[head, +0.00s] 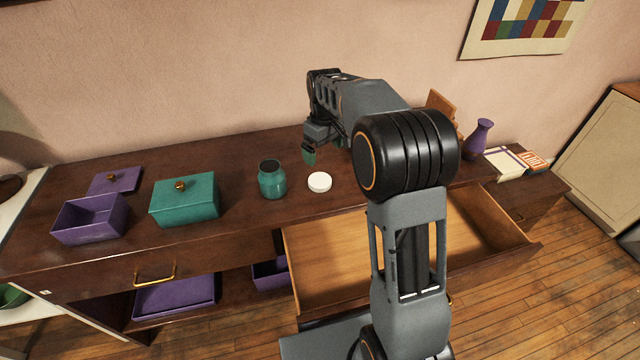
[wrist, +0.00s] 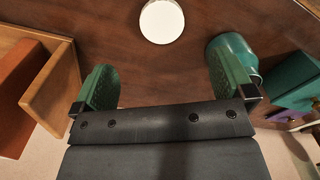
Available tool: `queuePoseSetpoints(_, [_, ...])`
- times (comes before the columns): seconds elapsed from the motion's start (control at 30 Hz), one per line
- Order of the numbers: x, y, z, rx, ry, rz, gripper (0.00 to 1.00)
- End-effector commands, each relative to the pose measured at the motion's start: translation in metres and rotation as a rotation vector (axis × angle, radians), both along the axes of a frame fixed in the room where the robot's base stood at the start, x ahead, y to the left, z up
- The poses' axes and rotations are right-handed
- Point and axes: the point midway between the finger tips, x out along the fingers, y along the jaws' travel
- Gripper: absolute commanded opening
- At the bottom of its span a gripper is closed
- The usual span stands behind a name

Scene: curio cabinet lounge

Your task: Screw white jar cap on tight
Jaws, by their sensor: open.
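The white jar cap (head: 320,182) lies flat on the dark wooden cabinet top, just right of the jar. The teal jar (head: 272,183) stands upright and uncapped, its dark mouth showing. In the wrist view, the cap (wrist: 162,21) is ahead of and between the fingers, apart from them. The jar (wrist: 232,56) is beside the right-hand finger there, partly hidden by it. My gripper (head: 309,153) is above the cabinet top, behind the cap. In the wrist view my gripper (wrist: 162,88) has its two green fingers wide apart, with nothing between them.
A teal lidded box (head: 185,200) and an open purple box (head: 90,219) stand left of the jar, with a purple lid (head: 116,180) behind. An open drawer (head: 335,262) juts out in front. A purple vase (head: 479,140) and a book (head: 505,163) are at right.

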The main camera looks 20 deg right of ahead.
Motion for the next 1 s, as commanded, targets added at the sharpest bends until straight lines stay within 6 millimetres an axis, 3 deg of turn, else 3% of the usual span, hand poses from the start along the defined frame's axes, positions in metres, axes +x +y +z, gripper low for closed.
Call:
queuePoseSetpoints(0.1, [0.000,0.000,-0.025,0.000,0.006,0.001,1.00])
queuePoseSetpoints(0.3, [0.000,0.000,-0.056,0.000,0.004,0.000,1.00])
queuePoseSetpoints(0.63, [-0.001,0.000,-0.077,0.000,0.004,-0.001,1.00])
queuePoseSetpoints(1.0, [0.000,0.000,-0.119,0.000,0.002,-0.001,1.00])
